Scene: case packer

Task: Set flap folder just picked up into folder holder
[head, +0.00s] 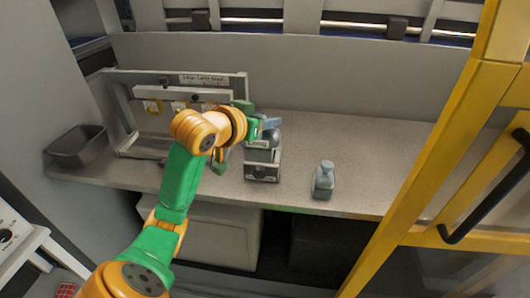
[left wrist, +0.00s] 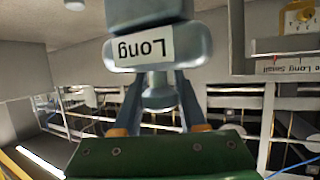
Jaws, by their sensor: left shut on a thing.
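My left gripper (head: 264,127) is shut on a grey flap folder (head: 270,138) over the shelf. In the left wrist view the fingers (left wrist: 158,88) close on the rounded neck of this flap folder (left wrist: 120,52), whose label reads "Long", upside down. Just below it stands a boxy grey block with a pale label, probably the folder holder (head: 262,171). The folder is right above or touching this block; I cannot tell whether it is seated. My right gripper is not in view.
A grey frame with a labelled top bar (head: 205,79) and orange-marked parts stands left of the gripper. A grey bin (head: 77,146) sits at the far left. Another grey piece (head: 323,181) stands on the shelf (head: 362,160) to the right. A yellow door frame (head: 420,165) borders the right.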

